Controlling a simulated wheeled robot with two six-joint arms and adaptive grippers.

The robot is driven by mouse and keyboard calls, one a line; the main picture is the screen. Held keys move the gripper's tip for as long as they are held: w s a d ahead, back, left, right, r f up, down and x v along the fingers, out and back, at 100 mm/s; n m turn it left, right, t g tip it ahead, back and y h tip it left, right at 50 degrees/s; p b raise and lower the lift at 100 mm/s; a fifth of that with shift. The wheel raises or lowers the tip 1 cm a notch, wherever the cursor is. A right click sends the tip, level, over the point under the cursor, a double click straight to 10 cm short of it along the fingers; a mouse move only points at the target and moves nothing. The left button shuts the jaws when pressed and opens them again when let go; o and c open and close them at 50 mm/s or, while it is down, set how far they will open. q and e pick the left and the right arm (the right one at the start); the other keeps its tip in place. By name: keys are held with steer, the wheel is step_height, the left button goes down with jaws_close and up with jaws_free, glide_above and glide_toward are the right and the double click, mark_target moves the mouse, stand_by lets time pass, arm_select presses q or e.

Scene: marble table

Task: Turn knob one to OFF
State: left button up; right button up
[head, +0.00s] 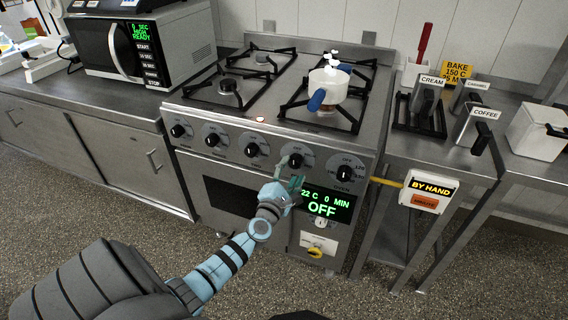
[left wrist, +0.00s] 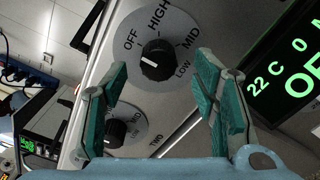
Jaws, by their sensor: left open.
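A black stove knob (head: 296,160) sits on a round grey dial on the stove front, fourth from the left. In the left wrist view this knob (left wrist: 157,59) has OFF, HIGH, MID and LOW around it. My left gripper (head: 287,179) is open just in front of and below the knob. Its green fingers (left wrist: 162,72) are spread with the knob beyond the gap, apart from it. My right gripper is not in view.
The neighbouring knob (left wrist: 115,133) is close behind the left finger. A display (head: 326,203) reads 22 C, 0 MIN, OFF. A white pot with blue handles (head: 327,88) stands on the hob. A microwave (head: 145,45) is left; labelled containers (head: 474,126) are right.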

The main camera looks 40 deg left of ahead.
arm_select(q)
steer(key=v, duration=0.8)
steer(key=shift+s+d, duration=0.15)
steer(key=shift+s, duration=0.2)
